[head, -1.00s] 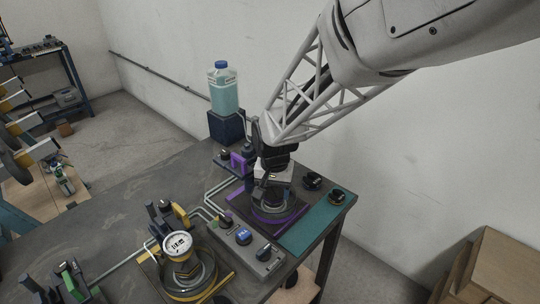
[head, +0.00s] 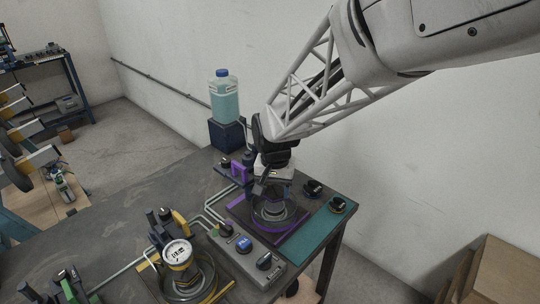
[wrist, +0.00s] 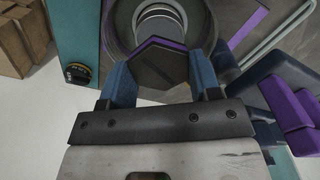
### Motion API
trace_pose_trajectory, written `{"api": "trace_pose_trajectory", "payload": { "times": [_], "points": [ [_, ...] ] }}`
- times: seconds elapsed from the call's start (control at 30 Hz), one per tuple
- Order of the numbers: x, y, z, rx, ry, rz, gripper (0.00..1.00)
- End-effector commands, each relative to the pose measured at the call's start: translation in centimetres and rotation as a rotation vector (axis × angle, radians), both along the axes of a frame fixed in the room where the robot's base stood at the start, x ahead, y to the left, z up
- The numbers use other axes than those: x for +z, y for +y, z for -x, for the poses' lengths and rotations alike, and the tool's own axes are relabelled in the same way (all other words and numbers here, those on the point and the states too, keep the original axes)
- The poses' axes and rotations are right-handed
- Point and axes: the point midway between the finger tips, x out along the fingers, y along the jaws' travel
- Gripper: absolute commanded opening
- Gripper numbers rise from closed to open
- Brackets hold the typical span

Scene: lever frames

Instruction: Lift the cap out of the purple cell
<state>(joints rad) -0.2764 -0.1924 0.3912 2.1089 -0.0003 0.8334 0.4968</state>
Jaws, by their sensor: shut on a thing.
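The purple cell (head: 236,212) is a dark square base with purple edging and a clear round wall, near the bench's right end. In the wrist view its round wall and pale ringed seat (wrist: 160,22) show beyond my fingers. My gripper (wrist: 163,76) is shut on the cap (wrist: 160,66), a dark angular piece with a purple edge between the two blue fingers. In the head view my gripper (head: 272,186) is directly above the cell, and the cap is largely hidden. I cannot tell its exact clearance from the cell wall.
A purple lever (head: 238,171) stands close behind the cell and also shows in the wrist view (wrist: 296,108). A teal mat (head: 312,236) with dark knobs (head: 338,204) lies to the right.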

Motion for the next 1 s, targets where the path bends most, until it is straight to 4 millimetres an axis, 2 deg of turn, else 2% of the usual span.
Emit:
{"api": "trace_pose_trajectory", "payload": {
  "times": [0.7,1.0],
  "points": [
    [0.9,-2.8,10.2,0.000,-0.001,-0.001,0.24],
    [1.2,-3.7,13.7,0.000,-0.001,-0.001,0.24]
  ]
}}
